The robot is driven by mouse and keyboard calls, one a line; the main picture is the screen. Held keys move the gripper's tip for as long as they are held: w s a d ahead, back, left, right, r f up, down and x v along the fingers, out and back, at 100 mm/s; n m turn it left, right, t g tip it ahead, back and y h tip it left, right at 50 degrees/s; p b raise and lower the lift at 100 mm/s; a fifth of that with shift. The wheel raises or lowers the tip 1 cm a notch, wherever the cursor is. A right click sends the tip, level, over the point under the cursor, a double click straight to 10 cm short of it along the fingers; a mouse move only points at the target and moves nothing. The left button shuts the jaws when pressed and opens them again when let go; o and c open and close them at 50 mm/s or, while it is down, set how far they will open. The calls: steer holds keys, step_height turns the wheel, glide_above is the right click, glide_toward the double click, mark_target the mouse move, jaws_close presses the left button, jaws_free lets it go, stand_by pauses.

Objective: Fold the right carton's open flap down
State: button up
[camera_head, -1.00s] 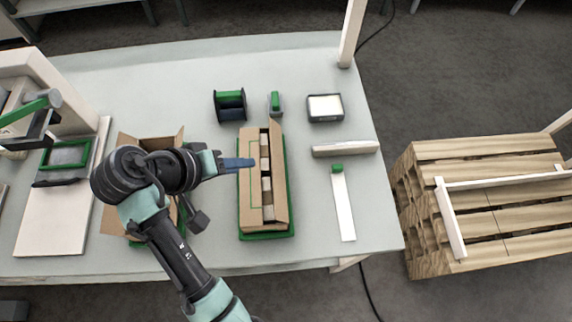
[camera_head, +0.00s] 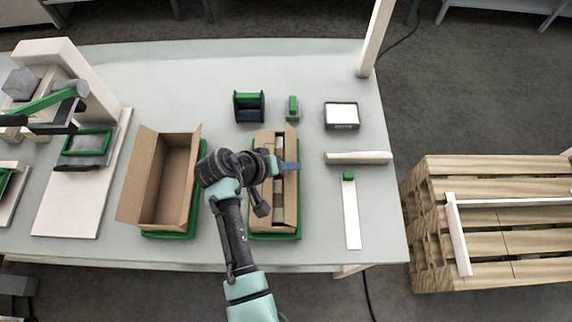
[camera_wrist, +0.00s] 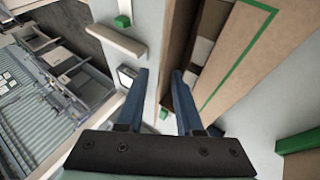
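The right carton (camera_head: 262,207) sits on a green-rimmed tray (camera_head: 275,236) on the table. Its left flap lies inward over the top, and a gap shows several packed blocks (camera_head: 279,213). Its right flap (camera_head: 291,205) stands up along the right side. My gripper (camera_head: 292,166) is above the carton, its blue fingers crossing the right flap's line from the left. In the wrist view my gripper (camera_wrist: 160,80) has its fingers apart with nothing held. The brown carton edge (camera_wrist: 176,50) shows between and beyond the fingers; contact cannot be told.
An empty open carton (camera_head: 166,180) stands to the left on its own green tray. A pale bar (camera_head: 358,158), a white strip with a green end (camera_head: 351,215), a label box (camera_head: 341,115) and small dark holders (camera_head: 249,106) lie around. A wooden pallet (camera_head: 490,220) is right of the table.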

steer(key=shift+c, duration=0.3)
jaws_close()
stand_by(1.2)
